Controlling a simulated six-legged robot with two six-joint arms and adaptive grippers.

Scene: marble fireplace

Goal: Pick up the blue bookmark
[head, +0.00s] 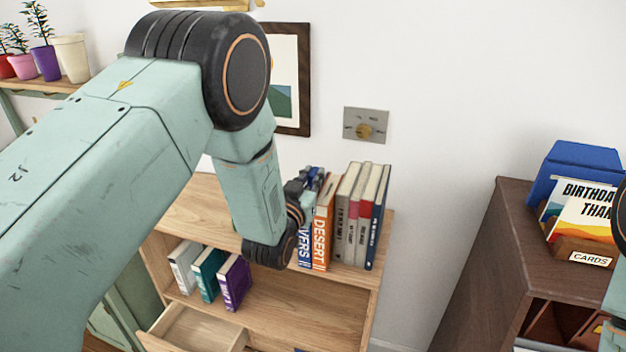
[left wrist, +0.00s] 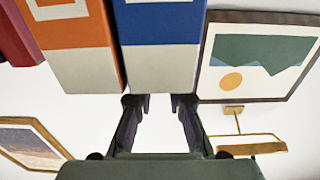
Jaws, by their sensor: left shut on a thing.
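I cannot make out the blue bookmark for certain in either view. A blue book (head: 304,246) stands upright beside an orange book (head: 322,225) on the bookcase top. Both show upside down in the left wrist view, the blue book (left wrist: 163,42) next to the orange book (left wrist: 75,45). My left gripper (left wrist: 160,101) has its fingers at the end of the blue book. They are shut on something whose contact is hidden. In the head view my own wrist partly covers the blue book, with dark gripper parts at the book tops. My right gripper is not in view.
Grey, red and navy books (head: 357,215) stand close to the right of the orange one. Three smaller books (head: 209,273) stand on the shelf below, above an open drawer (head: 190,335). A dark cabinet (head: 490,250) with a card holder (head: 583,252) stands at right.

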